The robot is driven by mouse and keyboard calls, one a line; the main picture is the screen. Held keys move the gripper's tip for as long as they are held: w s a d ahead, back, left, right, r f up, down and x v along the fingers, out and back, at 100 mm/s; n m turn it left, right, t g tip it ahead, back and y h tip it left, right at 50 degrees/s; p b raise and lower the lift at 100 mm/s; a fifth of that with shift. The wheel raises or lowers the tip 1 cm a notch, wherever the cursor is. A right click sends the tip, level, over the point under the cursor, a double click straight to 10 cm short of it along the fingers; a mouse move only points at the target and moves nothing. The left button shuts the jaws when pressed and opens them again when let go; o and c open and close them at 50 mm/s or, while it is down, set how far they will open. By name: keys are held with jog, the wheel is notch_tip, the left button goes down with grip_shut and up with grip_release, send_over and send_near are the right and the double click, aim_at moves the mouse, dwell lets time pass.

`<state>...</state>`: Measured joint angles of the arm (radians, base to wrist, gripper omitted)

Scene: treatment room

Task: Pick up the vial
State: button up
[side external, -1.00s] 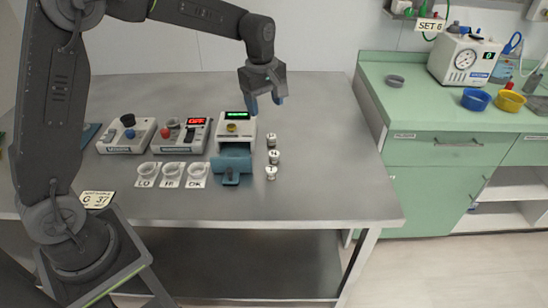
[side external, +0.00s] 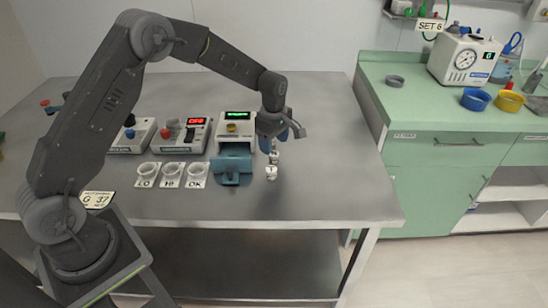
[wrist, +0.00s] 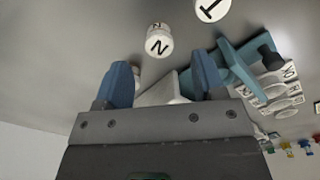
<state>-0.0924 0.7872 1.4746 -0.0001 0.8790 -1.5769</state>
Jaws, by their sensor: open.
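Two small white vials with black-lettered caps stand upright on the steel table, right of the white device. The middle vial (side external: 274,157), marked N, also shows in the wrist view (wrist: 158,42), ahead of the fingertips. The nearest vial (side external: 271,173) shows at the top of the wrist view (wrist: 212,8). The third, farthest vial is hidden by my gripper in the side view. My gripper (side external: 281,138) is low at the back end of the row, its blue fingers apart. In the wrist view, a white shape shows between the fingers (wrist: 162,76); I cannot tell whether it is a vial or the device.
The white device (side external: 234,130) with its blue front tray (side external: 232,165) stands close left of my gripper. Three labelled cups (side external: 172,170) and two control boxes (side external: 182,137) are farther left. The table (side external: 335,165) is clear to the right.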

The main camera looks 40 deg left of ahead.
aim_at(274, 153)
notch_tip(274, 153, down, 5)
dwell(0.3)
jog(key=shift+c, duration=0.2)
jog(key=c, duration=1)
jog(key=shift+o, duration=0.2)
jog(key=shift+r, duration=0.15)
